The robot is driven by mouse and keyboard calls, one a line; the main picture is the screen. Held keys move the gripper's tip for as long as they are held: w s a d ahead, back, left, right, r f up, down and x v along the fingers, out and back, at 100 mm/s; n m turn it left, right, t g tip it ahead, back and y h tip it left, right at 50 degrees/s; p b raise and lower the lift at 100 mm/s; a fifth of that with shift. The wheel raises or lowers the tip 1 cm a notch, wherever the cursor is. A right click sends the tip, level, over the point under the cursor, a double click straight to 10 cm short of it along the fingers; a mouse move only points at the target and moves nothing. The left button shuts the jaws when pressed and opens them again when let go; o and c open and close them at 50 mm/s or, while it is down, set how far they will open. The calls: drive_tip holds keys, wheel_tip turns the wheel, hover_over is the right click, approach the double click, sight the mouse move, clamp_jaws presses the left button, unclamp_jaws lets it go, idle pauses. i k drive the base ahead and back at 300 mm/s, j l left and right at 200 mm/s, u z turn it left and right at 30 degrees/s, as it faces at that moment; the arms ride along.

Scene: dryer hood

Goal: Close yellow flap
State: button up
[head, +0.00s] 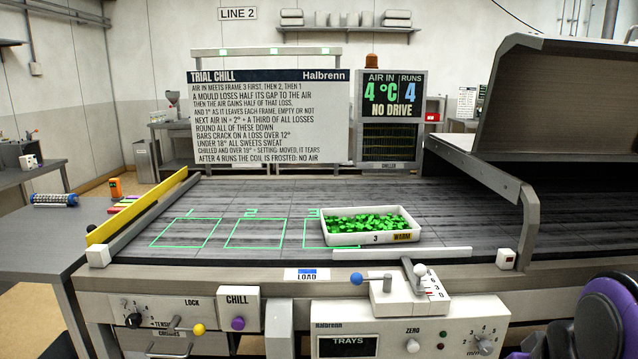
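The yellow flap (138,208) is a long, narrow panel along the left edge of the dark belt surface (270,192). It slants from near the white corner block at the front to the back left of the belt. It stands up above the belt edge; I cannot tell its exact angle or whether it is latched. Nothing touches it that I can see. My gripper is not in view; only a purple and dark part, apparently of my arm, shows at the lower right.
A large hood (560,100) stands raised at the right. Levers with blue and white knobs (420,270) stand at the front. A side table (35,215) with tools lies left of the flap.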

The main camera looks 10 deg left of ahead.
sight(97, 235)
drive_tip(key=k+j+u, duration=0.1)
drive_tip(key=j, duration=0.75)
drive_tip(key=k+j, duration=0.2)
drive_tip(key=j, duration=0.65)
drive_tip(key=k+j+u, duration=0.15)
drive_tip(key=j, duration=0.7)
drive_tip(key=j+u, duration=0.1)
drive_tip(key=j, duration=0.75)
